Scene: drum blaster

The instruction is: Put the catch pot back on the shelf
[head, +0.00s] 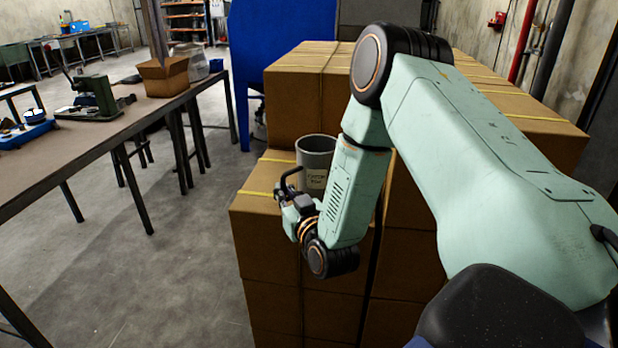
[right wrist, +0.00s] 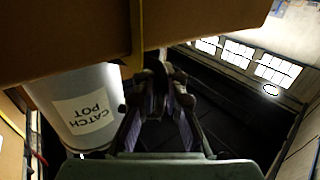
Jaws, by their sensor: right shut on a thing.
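The catch pot (head: 316,150) is a grey open cylinder with a pale label and a black handle on its left side. It is upright at the lower step of the carton stack, its base partly hidden by my arm. In the right wrist view the pot (right wrist: 85,110) shows upside down, beside the fingers and close to a carton. My right gripper (head: 288,188) is shut on the pot's handle; its fingers (right wrist: 158,78) show in the wrist view. I cannot tell whether the pot's base touches the carton. A shelving rack (head: 187,22) stands far back. My left gripper is out of view.
Strapped cartons (head: 262,235) form a stepped stack, with a higher level (head: 300,90) right behind the pot. A long workbench (head: 60,165) with tools and an open box (head: 165,76) stands left. Grey floor (head: 160,270) between bench and stack is clear.

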